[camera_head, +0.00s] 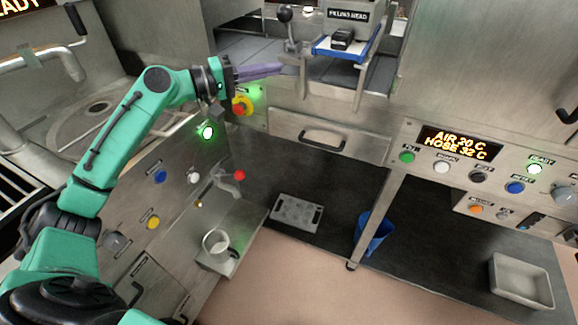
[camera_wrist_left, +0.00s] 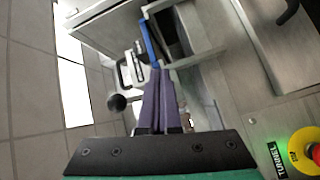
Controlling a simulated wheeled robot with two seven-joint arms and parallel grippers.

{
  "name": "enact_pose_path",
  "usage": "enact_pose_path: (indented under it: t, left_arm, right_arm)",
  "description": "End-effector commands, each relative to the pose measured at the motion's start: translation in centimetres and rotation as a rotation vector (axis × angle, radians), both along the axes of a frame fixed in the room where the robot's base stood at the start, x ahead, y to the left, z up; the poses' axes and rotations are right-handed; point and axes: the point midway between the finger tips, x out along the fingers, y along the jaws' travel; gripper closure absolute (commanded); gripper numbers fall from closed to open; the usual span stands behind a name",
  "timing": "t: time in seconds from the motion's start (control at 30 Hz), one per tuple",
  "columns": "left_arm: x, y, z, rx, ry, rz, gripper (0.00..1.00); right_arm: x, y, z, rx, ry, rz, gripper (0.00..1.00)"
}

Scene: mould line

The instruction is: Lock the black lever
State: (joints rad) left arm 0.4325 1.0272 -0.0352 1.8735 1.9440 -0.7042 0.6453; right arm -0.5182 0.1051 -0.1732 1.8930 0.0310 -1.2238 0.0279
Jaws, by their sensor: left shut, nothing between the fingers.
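The black lever (camera_head: 285,14) has a round black knob on a metal stem. It stands at the top middle, left of the filling head (camera_head: 348,15). Its knob (camera_wrist_left: 117,102) shows left of my fingers in the left wrist view. My left gripper (camera_head: 282,67) has purple fingers pressed together with nothing between them. The fingertips point right, close to the foot of the lever stem, below the knob. I cannot tell whether they touch it. The fingers (camera_wrist_left: 158,72) point toward the filling head's blue edge in the wrist view. My right gripper is not in view.
A yellow and red emergency button (camera_head: 242,105) sits just below my left wrist. A drawer handle (camera_head: 322,140) sticks out below the filling head. A button panel (camera_head: 460,145) is at right. A blue bin (camera_head: 374,234) and a grey tray (camera_head: 522,282) stand lower down.

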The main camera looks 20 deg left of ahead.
Motion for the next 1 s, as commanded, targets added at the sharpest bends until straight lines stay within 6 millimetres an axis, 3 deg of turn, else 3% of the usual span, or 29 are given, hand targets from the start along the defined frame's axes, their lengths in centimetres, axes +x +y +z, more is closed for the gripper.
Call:
enact_pose_path:
  t: [0.47, 1.0]
  left_arm:
    - [-1.3, -3.3, -8.9, 0.236, 0.031, -0.061, 1.00]
    - [-4.6, -6.1, -18.6, 0.523, 0.054, -0.140, 1.00]
  right_arm:
    - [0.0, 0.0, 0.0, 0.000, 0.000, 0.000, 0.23]
    - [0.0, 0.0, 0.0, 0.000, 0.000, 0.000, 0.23]
